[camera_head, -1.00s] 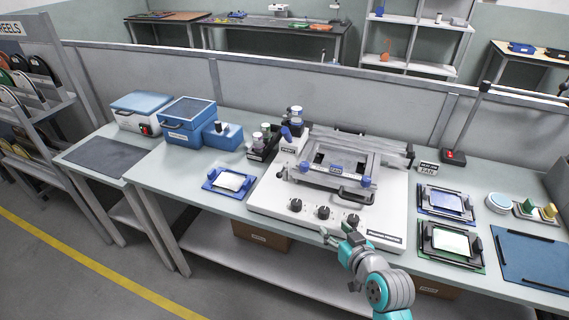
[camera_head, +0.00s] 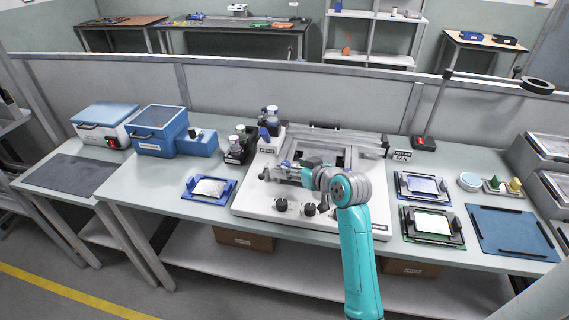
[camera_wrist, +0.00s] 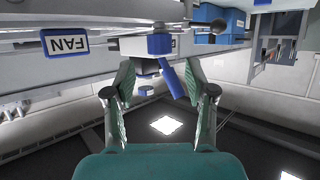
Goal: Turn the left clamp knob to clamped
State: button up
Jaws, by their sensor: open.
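The printer (camera_head: 246,200) is a white machine with a grey frame on top, in the middle of the bench. In the wrist view a blue knob (camera_wrist: 160,43) sits at the frame's edge, just beyond the fingertips. A blue bar slants below it, between the fingers in the picture. In the head view the left blue knob (camera_head: 286,162) shows small beside my gripper (camera_head: 284,174). My gripper, also in the wrist view (camera_wrist: 158,72), is open, its fingers apart on either side of the knob's line. I cannot tell whether they touch it or how far the knob is turned.
Black knobs (camera_head: 309,209) line the printer's front face. A blue fixture (camera_head: 209,190) lies to its left, bottles in a black holder (camera_head: 240,146) behind left. Board fixtures (camera_head: 432,224) and a blue mat (camera_head: 510,232) lie right. Clear bench shows at left.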

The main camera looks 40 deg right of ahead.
aim_at(286, 163)
jog(key=shift+x, duration=3)
grip_shut()
